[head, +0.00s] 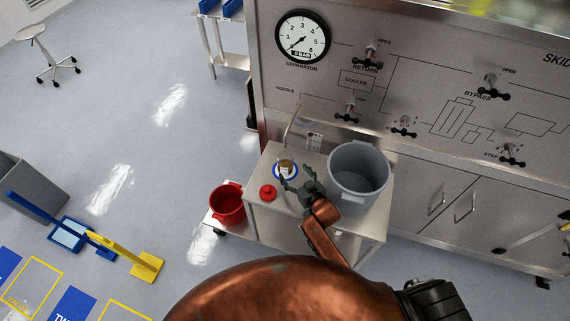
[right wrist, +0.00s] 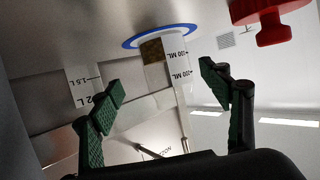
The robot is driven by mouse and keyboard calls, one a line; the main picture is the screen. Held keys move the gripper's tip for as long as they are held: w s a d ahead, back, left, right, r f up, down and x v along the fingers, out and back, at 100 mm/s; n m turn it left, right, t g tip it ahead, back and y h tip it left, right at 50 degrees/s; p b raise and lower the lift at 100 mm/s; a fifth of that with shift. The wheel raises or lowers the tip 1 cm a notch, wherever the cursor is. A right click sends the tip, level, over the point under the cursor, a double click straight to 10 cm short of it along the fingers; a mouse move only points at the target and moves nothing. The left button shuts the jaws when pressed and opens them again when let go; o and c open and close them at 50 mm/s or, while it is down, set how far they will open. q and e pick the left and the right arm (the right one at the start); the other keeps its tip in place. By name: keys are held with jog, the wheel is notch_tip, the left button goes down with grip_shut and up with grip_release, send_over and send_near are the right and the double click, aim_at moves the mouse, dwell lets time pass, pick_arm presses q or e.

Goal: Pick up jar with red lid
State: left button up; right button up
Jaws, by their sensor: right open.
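A small clear jar (head: 287,168) with graduation marks and brown content stands on a blue-rimmed white disc (head: 277,175) on the metal cart. A red lid (head: 268,192) lies apart from it on the cart, to the left of my right gripper. My right gripper (head: 299,177) is open and empty, close to the jar. In the right wrist view the picture is upside down; the jar (right wrist: 172,65) shows beyond and between the open fingers (right wrist: 160,82), without clear contact. The red lid (right wrist: 268,22) is at the upper right there. My left gripper is not in view.
A large grey bucket (head: 358,178) stands on the cart (head: 285,222) right beside my right gripper. A thin bent nozzle (head: 291,122) rises behind the jar. A red bucket (head: 228,204) sits on the lower shelf at left. The valve panel (head: 430,75) stands behind.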

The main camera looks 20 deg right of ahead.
aim_at(289, 170)
jog(key=shift+w+a+f, duration=0.2)
jog(key=shift+w+a, duration=0.1)
jog(key=shift+w, duration=0.2)
jog(key=shift+w+a+f, duration=0.2)
jog(key=shift+w+a, duration=0.1)
jog(key=shift+w, duration=0.2)
jog(key=x, duration=0.2)
jog(key=shift+w+a+f, duration=0.15)
jog(key=shift+w+f, duration=0.05)
jog(key=shift+w, duration=0.1)
jog(key=shift+w+f, duration=0.1)
jog(key=shift+w, duration=0.35)
jog(key=c, duration=0.7)
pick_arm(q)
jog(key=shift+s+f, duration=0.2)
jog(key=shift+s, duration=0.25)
pick_arm(e)
jog(key=c, duration=0.6)
